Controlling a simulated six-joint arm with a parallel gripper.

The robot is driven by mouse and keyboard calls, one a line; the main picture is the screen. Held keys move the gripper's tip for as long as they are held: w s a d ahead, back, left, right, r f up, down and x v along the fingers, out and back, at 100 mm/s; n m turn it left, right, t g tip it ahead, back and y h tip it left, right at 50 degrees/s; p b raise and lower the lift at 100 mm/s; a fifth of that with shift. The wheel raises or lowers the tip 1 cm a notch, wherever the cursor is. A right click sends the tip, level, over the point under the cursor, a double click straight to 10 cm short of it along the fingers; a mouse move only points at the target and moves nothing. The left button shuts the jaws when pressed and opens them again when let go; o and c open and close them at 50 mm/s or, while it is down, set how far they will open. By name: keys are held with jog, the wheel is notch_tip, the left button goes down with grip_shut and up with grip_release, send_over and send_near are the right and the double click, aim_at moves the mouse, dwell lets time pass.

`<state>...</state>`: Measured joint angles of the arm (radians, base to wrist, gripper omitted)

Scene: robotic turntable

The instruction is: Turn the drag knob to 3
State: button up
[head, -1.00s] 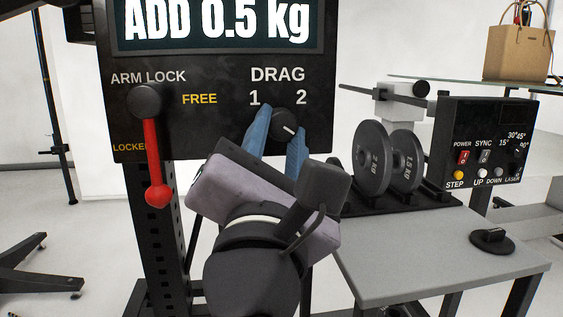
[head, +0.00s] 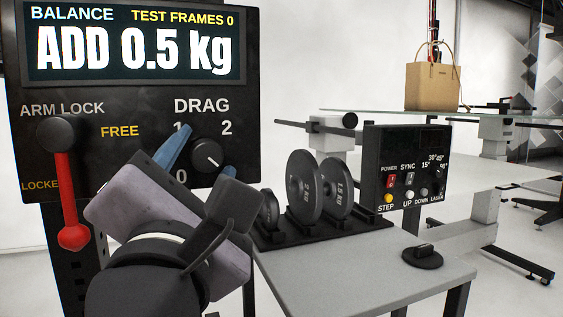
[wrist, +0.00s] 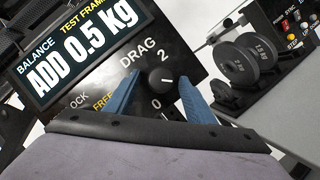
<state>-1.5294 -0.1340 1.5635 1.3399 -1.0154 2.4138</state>
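The round black drag knob (head: 207,154) sits on the black panel (head: 110,108) under the word DRAG; it also shows in the wrist view (wrist: 161,79). Its white mark points to the lower right. The labels 0 and 2 show, and the 1 is partly covered by a finger. No 3 is visible; the lower right of the dial is hidden by my gripper. My gripper (wrist: 161,82) is open, its blue fingers spread either side of the knob with gaps. In the head view the right finger is mostly hidden.
A red arm-lock lever (head: 68,200) hangs at the panel's left. A grey table (head: 350,275) at right carries weight discs (head: 303,187) and a control box (head: 408,165). The display (head: 135,52) reads ADD 0.5 kg.

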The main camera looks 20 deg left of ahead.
jog(key=shift+s, duration=0.1)
jog(key=v, duration=0.7)
jog(key=shift+p, duration=0.35)
dwell(0.4)
